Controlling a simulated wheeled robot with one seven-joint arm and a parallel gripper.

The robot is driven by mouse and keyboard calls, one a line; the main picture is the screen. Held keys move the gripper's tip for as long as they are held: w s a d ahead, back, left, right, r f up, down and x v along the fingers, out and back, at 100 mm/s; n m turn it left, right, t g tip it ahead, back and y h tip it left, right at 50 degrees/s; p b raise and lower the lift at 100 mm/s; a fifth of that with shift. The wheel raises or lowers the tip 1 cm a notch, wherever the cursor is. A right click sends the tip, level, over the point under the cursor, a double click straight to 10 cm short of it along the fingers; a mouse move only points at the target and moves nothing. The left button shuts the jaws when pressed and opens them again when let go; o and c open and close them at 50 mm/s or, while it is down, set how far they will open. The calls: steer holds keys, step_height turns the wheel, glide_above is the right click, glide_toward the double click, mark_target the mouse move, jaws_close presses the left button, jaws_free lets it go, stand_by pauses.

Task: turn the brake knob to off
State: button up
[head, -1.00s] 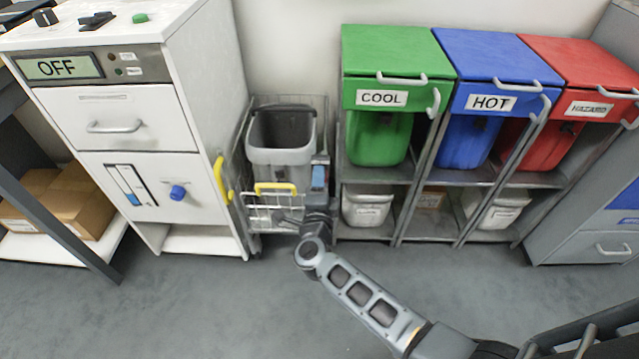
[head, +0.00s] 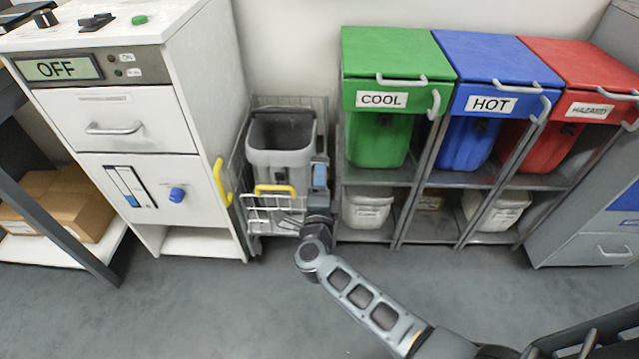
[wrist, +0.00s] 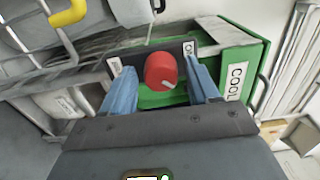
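The brake knob (wrist: 161,71) is a round red knob with a white mark near its lower right edge, seen in the wrist view. It sits in front of a dark plate (wrist: 183,50) with white labels at its left and right ends; their text is mostly cut off or too small to read. My gripper (wrist: 161,66) is open, with one blue finger on each side of the knob and a visible gap on both sides. In the head view my gripper (head: 319,176) is upright beside the wire cart (head: 268,212); I cannot make out the knob there.
The cart holds a grey bin (head: 280,150) and has a yellow handle (head: 275,189). A white cabinet (head: 205,110) with an OFF display (head: 58,68) stands left. Green (head: 378,140), blue (head: 465,140) and red (head: 525,150) bins stand right in a rack. The floor in front is clear.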

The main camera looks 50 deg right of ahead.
steer(key=shift+p+v, duration=0.55)
steer(key=shift+v, duration=3.35)
steer(key=s+a+r+n+t+y, duration=0.1)
steer(key=s+a+r+n+y, duration=0.45)
steer(key=s+n, duration=0.4)
steer(key=s+a+r+n+t+y, duration=0.2)
steer(key=s+a+r+n+y, duration=0.2)
steer(key=s+r+n, duration=0.45)
steer(key=s+a+r+n+t+y, duration=0.1)
steer(key=s+a+r+n+y, duration=0.35)
steer(key=s+n, duration=0.6)
steer(key=r+p, duration=0.4)
steer(key=s+r+p, duration=0.1)
steer(key=r+p, duration=0.3)
steer(key=r, duration=0.1)
steer(key=s+r+p, duration=0.1)
steer(key=r+p, duration=0.3)
steer(key=shift+s+a+r+p, duration=0.25)
steer(key=shift+a+r+p, duration=0.15)
